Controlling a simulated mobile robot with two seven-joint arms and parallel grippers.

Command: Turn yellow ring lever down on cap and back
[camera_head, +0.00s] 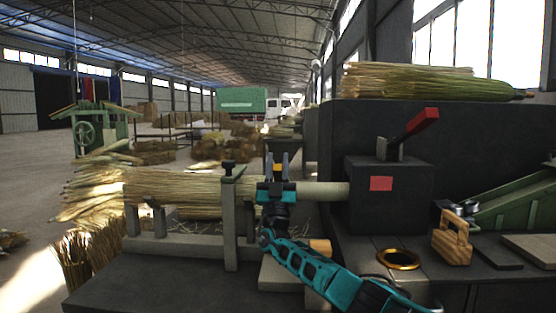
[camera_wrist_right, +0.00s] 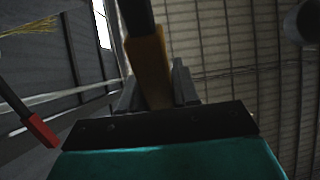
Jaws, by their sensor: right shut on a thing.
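My right gripper (camera_head: 276,168) stands upright in front of the pale broom handle (camera_head: 328,191), between the clamp post and the dark machine box. Its fingers are shut on the yellow lever (camera_head: 278,172), of which only a small part shows between them. In the right wrist view the yellow lever (camera_wrist_right: 150,72) rises between the two grey fingertips (camera_wrist_right: 157,88), with a dark rod above it. My gripper hides the lever's ring and the cap, so I cannot tell how they sit on each other. My left gripper is not in view.
A bundle of straw (camera_head: 180,192) lies in the clamp frame (camera_head: 230,215) at left. The machine box (camera_head: 385,195) has a red-handled lever (camera_head: 415,128). A brass ring (camera_head: 398,259) and a wooden block tool (camera_head: 452,240) rest on the bench at right.

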